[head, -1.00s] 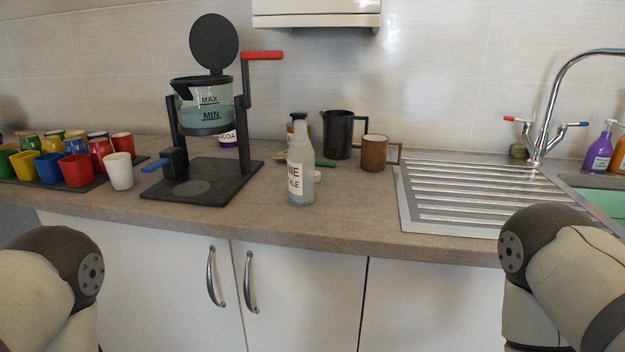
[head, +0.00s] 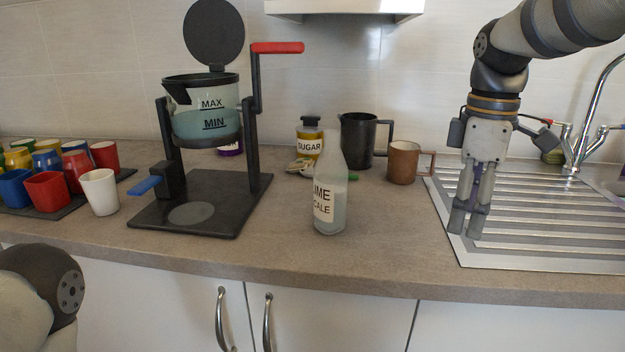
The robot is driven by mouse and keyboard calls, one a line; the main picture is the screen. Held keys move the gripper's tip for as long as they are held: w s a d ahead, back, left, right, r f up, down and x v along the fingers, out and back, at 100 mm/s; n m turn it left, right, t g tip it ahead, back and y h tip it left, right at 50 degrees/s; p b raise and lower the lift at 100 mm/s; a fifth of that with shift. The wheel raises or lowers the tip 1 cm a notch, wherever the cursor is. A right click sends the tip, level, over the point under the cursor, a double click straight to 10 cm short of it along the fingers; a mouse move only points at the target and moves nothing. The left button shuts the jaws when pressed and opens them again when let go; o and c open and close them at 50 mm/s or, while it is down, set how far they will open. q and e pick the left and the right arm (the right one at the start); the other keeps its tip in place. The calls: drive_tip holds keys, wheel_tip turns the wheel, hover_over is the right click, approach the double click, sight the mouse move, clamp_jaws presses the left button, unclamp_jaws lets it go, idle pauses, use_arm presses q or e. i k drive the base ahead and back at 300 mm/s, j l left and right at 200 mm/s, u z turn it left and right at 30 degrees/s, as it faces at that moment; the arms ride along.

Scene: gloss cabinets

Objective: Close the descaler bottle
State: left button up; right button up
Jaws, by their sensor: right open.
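The descaler bottle (head: 330,205), clear with a white label reading "LIME ...CALE", stands upright on the worktop near the middle of the head view. Its narrow neck shows no cap on top. A small white round piece that looks like its cap lay just behind and right of it a second ago; now the bottle seems to hide it. My right gripper (head: 467,225) points down over the left part of the metal drainer, right of the bottle and apart from it. It is open and empty. My left gripper is out of view; only part of that arm shows at lower left.
A brown mug (head: 403,163), a black jug (head: 358,140) and a sugar jar (head: 311,138) stand behind the bottle. A black stand (head: 190,205) with a kettle-like vessel (head: 205,110) is at left. Several coloured cups and a white cup (head: 100,192) are further left. The worktop between bottle and drainer (head: 540,225) is clear.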

sight(331, 171)
drive_tip(key=i+j, duration=0.8)
